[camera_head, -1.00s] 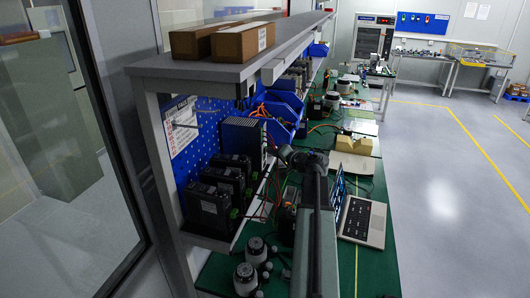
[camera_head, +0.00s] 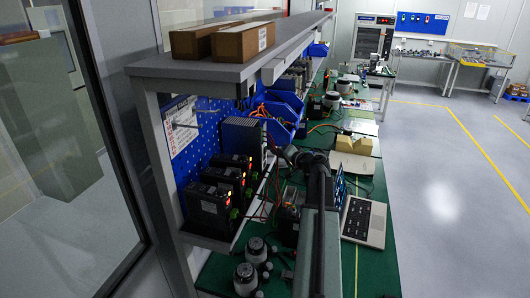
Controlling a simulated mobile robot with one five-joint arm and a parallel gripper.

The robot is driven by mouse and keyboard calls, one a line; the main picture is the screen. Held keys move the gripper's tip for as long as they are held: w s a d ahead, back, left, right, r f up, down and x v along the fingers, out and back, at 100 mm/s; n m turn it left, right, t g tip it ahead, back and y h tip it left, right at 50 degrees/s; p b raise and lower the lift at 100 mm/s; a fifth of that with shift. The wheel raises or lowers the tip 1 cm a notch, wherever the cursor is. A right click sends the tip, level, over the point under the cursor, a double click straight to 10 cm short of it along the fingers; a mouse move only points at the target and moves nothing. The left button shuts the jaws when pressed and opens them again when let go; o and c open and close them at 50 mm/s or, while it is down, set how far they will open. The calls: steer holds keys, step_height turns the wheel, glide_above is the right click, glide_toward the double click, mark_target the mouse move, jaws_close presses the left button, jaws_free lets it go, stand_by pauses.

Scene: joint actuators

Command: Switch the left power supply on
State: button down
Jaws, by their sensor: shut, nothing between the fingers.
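A grey finned box (camera_head: 242,139) stands on the side shelf against the blue pegboard. Several black units, such as the nearest one (camera_head: 208,205), stand in a row in front of it, with small red lights lit on their faces. I cannot tell which of these is the left power supply, and no switch is clear at this size. My arm rises from the bottom and bends left at the top. My gripper (camera_head: 281,152) is shut and empty, just right of the finned box. Its fingertips are small and dark, and I cannot tell whether they touch anything.
Blue bins (camera_head: 284,108) and orange cables are behind the finned box. Cardboard boxes (camera_head: 240,40) lie on the upper shelf (camera_head: 190,72). The floor at right is clear.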

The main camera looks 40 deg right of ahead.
steer(key=s+d, duration=0.3)
steer(key=shift+s, duration=0.3)
stand_by(0.4)
